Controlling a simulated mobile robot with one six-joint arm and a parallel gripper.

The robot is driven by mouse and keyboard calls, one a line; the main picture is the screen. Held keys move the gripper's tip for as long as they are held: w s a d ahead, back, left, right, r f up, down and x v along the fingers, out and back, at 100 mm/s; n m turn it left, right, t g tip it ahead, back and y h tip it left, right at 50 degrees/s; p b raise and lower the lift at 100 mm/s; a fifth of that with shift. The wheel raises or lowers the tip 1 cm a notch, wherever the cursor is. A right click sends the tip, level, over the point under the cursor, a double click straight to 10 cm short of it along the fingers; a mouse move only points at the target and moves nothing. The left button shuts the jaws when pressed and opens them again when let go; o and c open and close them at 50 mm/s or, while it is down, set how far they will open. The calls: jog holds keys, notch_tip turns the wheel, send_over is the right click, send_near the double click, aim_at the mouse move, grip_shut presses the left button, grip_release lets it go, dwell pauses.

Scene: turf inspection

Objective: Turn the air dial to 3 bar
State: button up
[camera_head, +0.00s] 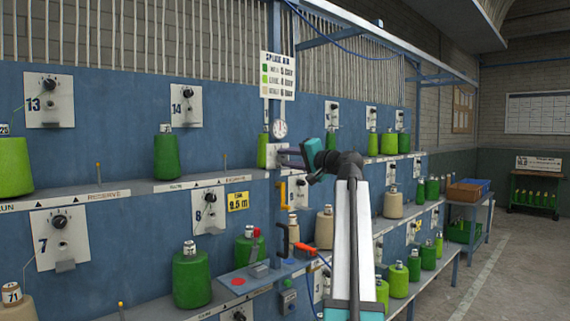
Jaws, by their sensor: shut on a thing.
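A small white round gauge (280,129) sits on the blue post, its needle too small to read. The air dial is just below the gauge, mostly hidden by my gripper; its setting cannot be read. My gripper (284,154) comes in from the right, its fingers level and shut on the dial at the post. A white sign (278,76) headed "SPLICE AIR" hangs above the gauge, with green and pale colour patches beside lines of bar values; the figures are blurry.
Blue panels carry numbered dial plates such as 13 (49,101) and 8 (208,210). Green cones (191,278) and cream cones (324,228) stand on the shelves. An orange-handled tool (304,249) hangs below. The floor (500,265) at right is clear.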

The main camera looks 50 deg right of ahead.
jog(key=shift+w+a, duration=0.1)
jog(key=shift+a, duration=0.05)
jog(key=o, duration=1.1)
jog(key=shift+a, duration=0.1)
jog(key=shift+c, duration=0.2)
jog(key=s+b, duration=0.1)
jog(key=s, duration=1.2)
jog(key=shift+s+a, duration=0.4)
